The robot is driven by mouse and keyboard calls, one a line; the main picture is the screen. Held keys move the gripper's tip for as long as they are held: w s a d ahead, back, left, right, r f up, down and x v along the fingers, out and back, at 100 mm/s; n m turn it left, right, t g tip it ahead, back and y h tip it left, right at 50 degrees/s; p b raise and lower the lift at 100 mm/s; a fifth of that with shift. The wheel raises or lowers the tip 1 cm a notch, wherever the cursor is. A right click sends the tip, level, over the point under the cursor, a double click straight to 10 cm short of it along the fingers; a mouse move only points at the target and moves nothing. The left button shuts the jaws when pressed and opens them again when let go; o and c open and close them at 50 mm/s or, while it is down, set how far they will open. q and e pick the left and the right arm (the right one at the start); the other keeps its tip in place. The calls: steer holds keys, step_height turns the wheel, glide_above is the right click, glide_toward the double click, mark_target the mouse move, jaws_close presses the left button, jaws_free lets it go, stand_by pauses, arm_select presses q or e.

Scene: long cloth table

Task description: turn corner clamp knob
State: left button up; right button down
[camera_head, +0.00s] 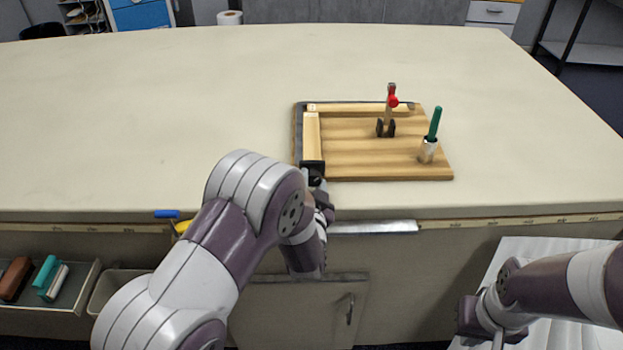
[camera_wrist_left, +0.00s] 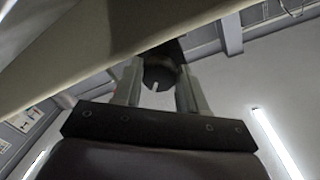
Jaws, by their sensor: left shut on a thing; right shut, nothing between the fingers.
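The wooden board (camera_head: 365,152) lies at the table's near edge. Two light wooden strips (camera_head: 312,138) meet at its far left corner, with a dark clamp body (camera_head: 313,167) at the near left corner. The dark round clamp knob (camera_wrist_left: 160,72) has a pale mark on its face. My left gripper (camera_head: 319,188) is at the board's near left corner. In the left wrist view its two fingers (camera_wrist_left: 158,84) are shut on the knob, one on each side. My right gripper (camera_head: 497,340) is low at the right, away from the board, shut and empty.
A red-tipped upright tool (camera_head: 391,102) and a green-handled tool in a holder (camera_head: 433,125) stand on the board. The cloth table (camera_head: 150,110) is clear to the left. An open drawer (camera_head: 75,290) sits below at left, a white surface (camera_head: 530,255) at lower right.

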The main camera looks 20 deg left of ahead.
arm_select(q)
steer(key=m+p, duration=0.2)
steer(key=m, duration=0.1)
steer(key=shift+r+m, duration=0.2)
steer(key=shift+m, duration=0.1)
steer(key=m+p, duration=0.2)
steer(key=m, duration=0.2)
steer(key=shift+y, duration=0.4)
steer(key=m+p, duration=0.3)
steer(key=m, duration=0.1)
steer(key=shift+d+m+g+y, duration=0.1)
steer(key=shift+m+g+y, duration=0.2)
steer(key=shift+m+y, duration=0.1)
steer(key=shift+m+p, duration=0.5)
steer(key=shift+m, duration=0.7)
steer(key=shift+f, duration=0.1)
steer(key=o, duration=1.1)
steer(key=shift+d, duration=0.1)
steer(key=shift+c, duration=0.2)
steer(key=shift+f, duration=0.1)
